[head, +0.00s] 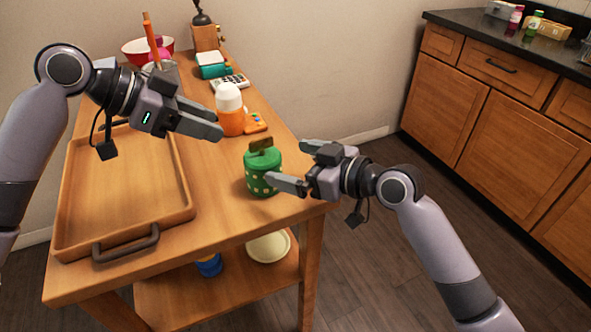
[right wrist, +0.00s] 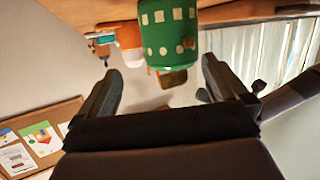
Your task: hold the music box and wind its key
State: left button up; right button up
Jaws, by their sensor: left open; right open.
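The music box is a green cylinder with pale square spots (head: 261,182), standing upright near the right edge of the wooden table. Its brown key (head: 262,145) sticks up from the top. In the right wrist view the box (right wrist: 158,40) and key (right wrist: 172,79) appear upside down, between and beyond the fingers. My right gripper (head: 288,163) is open at the right side of the box, its fingers spread and not closed on it. Whether a finger touches the box is unclear. My left gripper (head: 217,125) is open and empty, left of and above the box.
A large wooden tray (head: 187,200) with dark handles fills the table's left part. An orange bottle with a white cap (head: 230,115) and an orange gadget (head: 255,122) stand behind the box. A calculator-like device (head: 232,81) lies further back. The table's right edge is close to the box.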

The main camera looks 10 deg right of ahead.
aim_at(256, 166)
jog(key=shift+s+a+f+n+g, duration=0.2)
jog(key=shift+f+n+g, duration=0.4)
jog(key=shift+g, duration=0.5)
jog(key=shift+f, duration=0.15)
jog(key=shift+x, duration=3.5)
jog(key=c, duration=1)
